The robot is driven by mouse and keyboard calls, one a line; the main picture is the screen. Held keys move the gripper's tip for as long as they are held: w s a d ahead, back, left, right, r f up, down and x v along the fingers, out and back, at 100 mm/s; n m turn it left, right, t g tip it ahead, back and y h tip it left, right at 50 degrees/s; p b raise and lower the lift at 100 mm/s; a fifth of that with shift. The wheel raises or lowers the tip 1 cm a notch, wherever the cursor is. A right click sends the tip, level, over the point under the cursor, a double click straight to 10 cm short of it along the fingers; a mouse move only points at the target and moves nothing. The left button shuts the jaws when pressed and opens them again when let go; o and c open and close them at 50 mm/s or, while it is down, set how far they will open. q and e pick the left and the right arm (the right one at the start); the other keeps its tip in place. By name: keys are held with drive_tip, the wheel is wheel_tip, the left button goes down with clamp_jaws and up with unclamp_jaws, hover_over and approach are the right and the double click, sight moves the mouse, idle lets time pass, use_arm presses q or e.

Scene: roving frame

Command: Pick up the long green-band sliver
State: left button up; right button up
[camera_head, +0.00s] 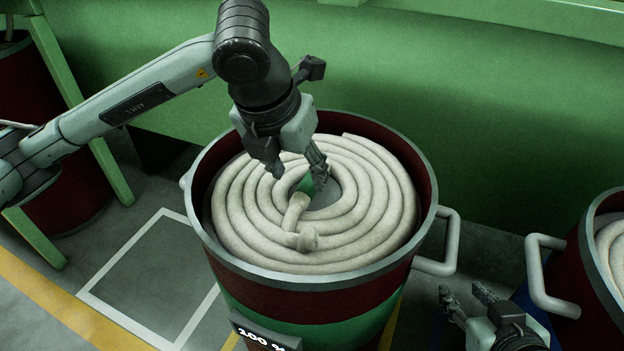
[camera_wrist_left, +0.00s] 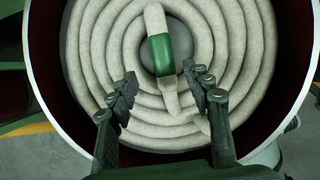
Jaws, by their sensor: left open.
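A dark red can (camera_head: 420,235) holds a coil of cream sliver (camera_head: 375,200). A cream sliver piece with a green band (camera_head: 307,184) lies across the coil's central hole; in the head view the gripper partly covers it. In the left wrist view the green band (camera_wrist_left: 172,56) is plain, just beyond my fingertips and towards the right one. My left gripper (camera_head: 297,178) is open and empty above the coil's middle; its fingers also show in the left wrist view (camera_wrist_left: 159,74). My right gripper (camera_head: 464,290) is outside the can, at the lower right, with its fingers apart and nothing between them.
The can's raised metal rim (camera_head: 318,282) surrounds the coil, and a side handle (camera_head: 450,243) sticks out at right. Another can (camera_head: 575,265) stands at the right edge, one more (camera_head: 70,190) at left. A green machine wall (camera_head: 480,110) closes the back.

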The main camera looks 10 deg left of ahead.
sight(305, 187)
use_arm(q)
drive_tip(key=x, duration=0.4)
drive_tip(key=shift+s+d+f, duration=0.1)
drive_tip(key=shift+d+f, duration=0.05)
drive_tip(key=shift+d, duration=0.1)
drive_tip(key=shift+c, duration=0.5)
drive_tip(key=c, duration=1)
drive_tip(key=shift+c, duration=0.2)
